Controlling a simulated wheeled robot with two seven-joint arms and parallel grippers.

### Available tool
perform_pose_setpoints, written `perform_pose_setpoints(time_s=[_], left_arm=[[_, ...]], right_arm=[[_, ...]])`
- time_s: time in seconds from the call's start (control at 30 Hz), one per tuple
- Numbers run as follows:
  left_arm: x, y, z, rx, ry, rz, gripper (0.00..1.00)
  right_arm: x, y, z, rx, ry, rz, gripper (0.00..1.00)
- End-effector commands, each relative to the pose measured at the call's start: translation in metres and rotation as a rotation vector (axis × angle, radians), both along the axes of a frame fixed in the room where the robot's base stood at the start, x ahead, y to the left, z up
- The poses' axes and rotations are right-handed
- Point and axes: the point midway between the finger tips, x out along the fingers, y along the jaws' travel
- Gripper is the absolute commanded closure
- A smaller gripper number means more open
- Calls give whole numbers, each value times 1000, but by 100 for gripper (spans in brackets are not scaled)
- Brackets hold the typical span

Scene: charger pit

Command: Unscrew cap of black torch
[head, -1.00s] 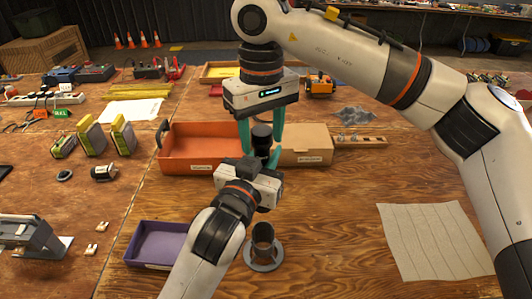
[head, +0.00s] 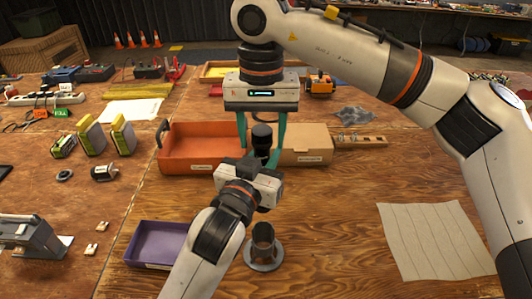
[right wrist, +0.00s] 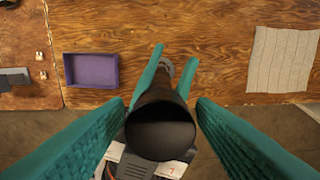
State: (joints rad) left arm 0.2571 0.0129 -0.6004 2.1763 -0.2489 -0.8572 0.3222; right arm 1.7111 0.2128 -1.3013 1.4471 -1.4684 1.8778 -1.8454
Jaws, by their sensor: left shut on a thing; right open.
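The black torch stands upright, its dark cap (head: 262,131) uppermost. My left gripper (head: 262,158) is shut on the torch's body from below and holds it above the table. My right gripper (head: 261,140) points down from above, its teal fingers open on either side of the torch's upper part. In the right wrist view, the round black end of the torch (right wrist: 160,130) lies between those fingers (right wrist: 160,115), with gaps on both sides. The left gripper's fingers (right wrist: 168,78) show further down beside it. The seam between cap and body is not clear.
A dark round stand (head: 263,250) is on the table in front. A purple tray (head: 130,252) is to its left. An orange bin (head: 185,165) and a cardboard box (head: 310,157) stand behind the torch. A pale cloth (head: 430,240) lies at right. Bare table lies between stand and cloth.

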Motion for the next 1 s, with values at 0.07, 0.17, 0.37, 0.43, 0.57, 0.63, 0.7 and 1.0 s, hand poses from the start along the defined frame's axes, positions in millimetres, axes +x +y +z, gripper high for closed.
perform_pose_setpoints(time_s=[0.07, 0.17, 0.37, 0.43, 0.57, 0.63, 0.7, 1.0], left_arm=[[0, 0, 1, -1, -2, 0, 100], [0, 0, 1, -1, -2, 0, 100], [0, 0, 1, -1, -2, 0, 100], [0, 0, 1, -1, -2, 0, 100], [0, 0, 1, -1, -2, 0, 100], [0, 0, 1, -1, -2, 0, 100], [0, 0, 1, -1, -2, 0, 100], [0, 0, 1, -1, -2, 0, 100]], right_arm=[[0, 0, 0, 0, 0, 0, 49], [0, 0, 0, 0, -1, -47, 49], [0, 0, 0, -1, -1, -340, 49], [0, 0, 0, -1, 0, -423, 49], [0, 0, 0, -1, 0, -497, 49], [0, 0, 0, -1, 0, -502, 49], [0, 0, 0, -1, 0, -500, 49], [0, 0, 0, 0, -1, -701, 49]])
